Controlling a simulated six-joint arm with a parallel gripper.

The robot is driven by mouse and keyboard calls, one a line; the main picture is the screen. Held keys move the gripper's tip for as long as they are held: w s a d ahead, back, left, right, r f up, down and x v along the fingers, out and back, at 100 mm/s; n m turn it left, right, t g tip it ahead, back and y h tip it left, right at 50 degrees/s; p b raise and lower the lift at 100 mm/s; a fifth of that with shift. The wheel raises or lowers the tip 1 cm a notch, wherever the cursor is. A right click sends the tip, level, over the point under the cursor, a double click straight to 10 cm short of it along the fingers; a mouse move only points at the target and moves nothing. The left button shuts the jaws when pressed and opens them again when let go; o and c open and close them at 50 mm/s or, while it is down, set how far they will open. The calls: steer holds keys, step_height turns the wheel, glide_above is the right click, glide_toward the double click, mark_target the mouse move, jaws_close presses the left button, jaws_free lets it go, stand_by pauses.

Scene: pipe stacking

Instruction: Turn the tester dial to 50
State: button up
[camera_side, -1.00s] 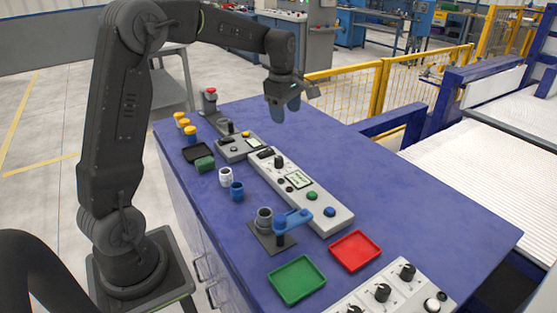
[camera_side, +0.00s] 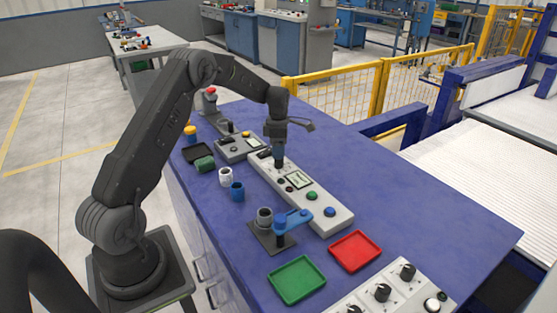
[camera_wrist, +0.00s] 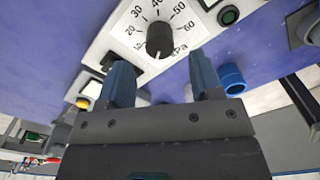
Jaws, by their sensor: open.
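The tester (camera_side: 325,213) is a long light-grey box on the blue table, with a small screen, a green button and a blue button. Its black dial knob (camera_wrist: 160,38) sits on a white kPa scale marked 10 to 60 in the wrist view. A small pale mark shows on the knob's lower edge, away from the 50; the exact reading is unclear. My gripper (camera_side: 279,162) points down over the far end of the tester. Its two blue fingers are apart and empty in the wrist view (camera_wrist: 160,62), with the knob just beyond the gap between them.
A second grey box (camera_side: 238,150) stands behind the tester. A white cup (camera_side: 225,177) and a blue cup (camera_side: 237,192) stand to the left. A blue-handled fixture (camera_side: 290,222), a green tray (camera_side: 297,279) and a red tray (camera_side: 355,250) are nearer. The table's right side is clear.

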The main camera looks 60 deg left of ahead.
mark_target(279, 162)
step_height(279, 162, down, 5)
steer(key=shift+r, duration=0.1)
stand_by(0.3)
steer(key=c, duration=0.9)
